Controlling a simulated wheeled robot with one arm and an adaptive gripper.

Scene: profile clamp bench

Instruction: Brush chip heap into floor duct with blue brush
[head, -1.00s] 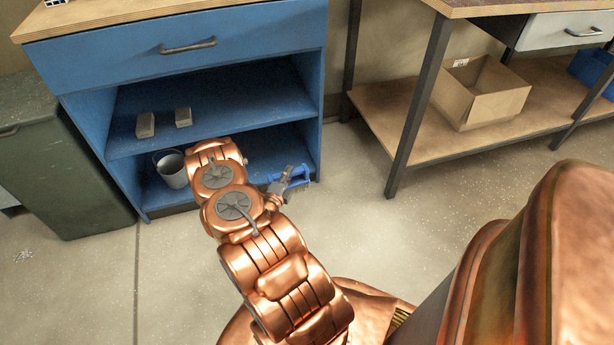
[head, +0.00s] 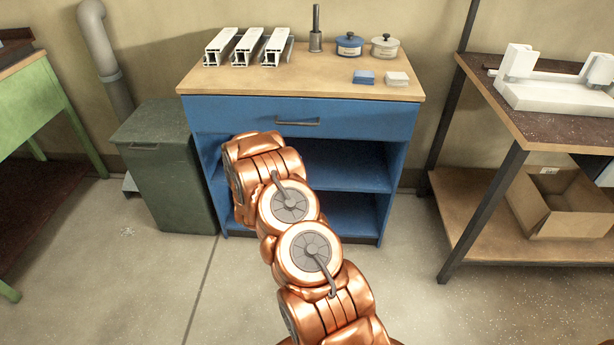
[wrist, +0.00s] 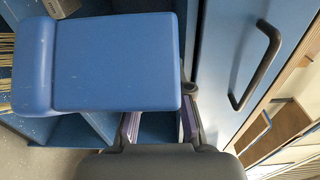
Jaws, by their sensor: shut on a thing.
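My gripper (wrist: 160,122) is shut on the blue brush (wrist: 115,62), whose broad blue body fills the left and middle of the wrist view. Pale bristles (wrist: 5,75) show at its left edge. In the head view my arm hides both the gripper and the brush. A small, scattered chip heap (head: 127,232) lies on the floor in front of the green bin, left of my arm. A pale duct mouth (head: 129,184) shows low at the bin's left side, below a grey pipe (head: 106,60); the bin partly hides it.
The green bin (head: 168,175) stands left of the blue cabinet (head: 350,115), which has a drawer handle (head: 297,123) and open shelves. The handle is close in the wrist view (wrist: 255,65). A green table (head: 45,110) is far left, a workbench (head: 550,130) right. Floor between is clear.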

